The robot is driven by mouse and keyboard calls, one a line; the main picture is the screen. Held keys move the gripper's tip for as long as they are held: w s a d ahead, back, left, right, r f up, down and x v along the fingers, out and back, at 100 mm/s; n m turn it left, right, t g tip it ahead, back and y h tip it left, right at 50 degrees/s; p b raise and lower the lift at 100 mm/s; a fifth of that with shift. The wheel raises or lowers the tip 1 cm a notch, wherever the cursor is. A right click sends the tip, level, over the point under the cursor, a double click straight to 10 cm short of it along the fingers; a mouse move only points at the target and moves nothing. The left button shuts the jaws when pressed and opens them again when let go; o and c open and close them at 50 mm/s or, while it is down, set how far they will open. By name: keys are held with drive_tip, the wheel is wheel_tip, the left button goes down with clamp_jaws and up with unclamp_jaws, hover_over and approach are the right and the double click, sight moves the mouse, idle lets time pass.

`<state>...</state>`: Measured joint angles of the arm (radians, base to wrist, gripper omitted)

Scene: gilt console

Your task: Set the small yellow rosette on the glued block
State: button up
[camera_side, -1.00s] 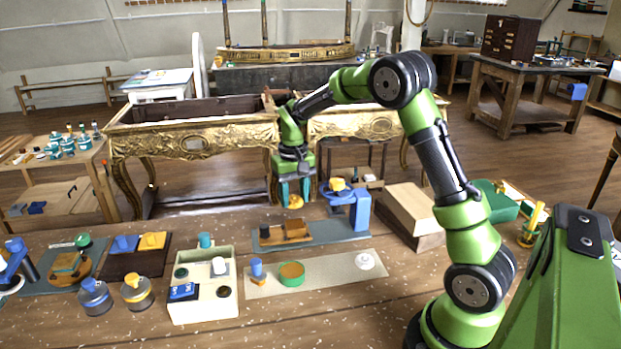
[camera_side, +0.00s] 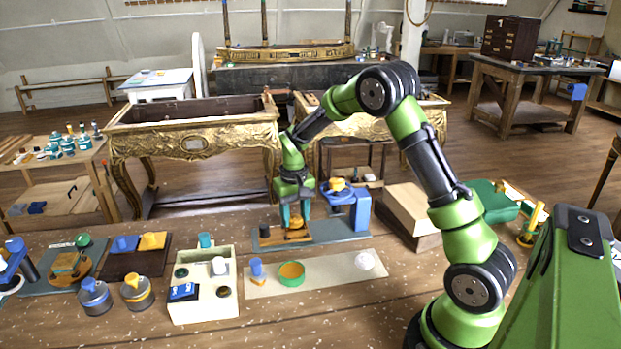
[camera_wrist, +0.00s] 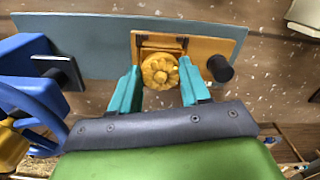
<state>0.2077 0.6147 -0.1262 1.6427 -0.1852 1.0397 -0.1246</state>
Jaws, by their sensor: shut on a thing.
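The small yellow rosette (camera_wrist: 160,71) is a round flower shape held between the teal fingertips of my gripper (camera_wrist: 161,78) in the wrist view. In the side view my gripper (camera_side: 296,226) points down with the rosette low between its fingers. The orange-brown glued block (camera_wrist: 203,48) lies on the blue-grey board, directly beneath the gripper in the side view. In the wrist view the rosette overlaps the block's near edge. I cannot tell whether the rosette touches the block or hangs just above it. The fingers hide part of the block in the side view.
The blue-grey board (camera_side: 340,230) carries a blue stand (camera_side: 361,210) right of the gripper and a dark knob (camera_wrist: 220,68) beside the block. A cream caddy (camera_side: 205,305) and a pale mat (camera_side: 325,279) lie in front. Wooden boxes (camera_side: 405,210) stand to the right.

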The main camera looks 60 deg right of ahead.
drive_tip(key=shift+f, duration=0.2)
idle(0.6)
drive_tip(key=o, duration=1.1)
wheel_tip(320, 180, up, 17)
drive_tip(key=shift+f, duration=0.1)
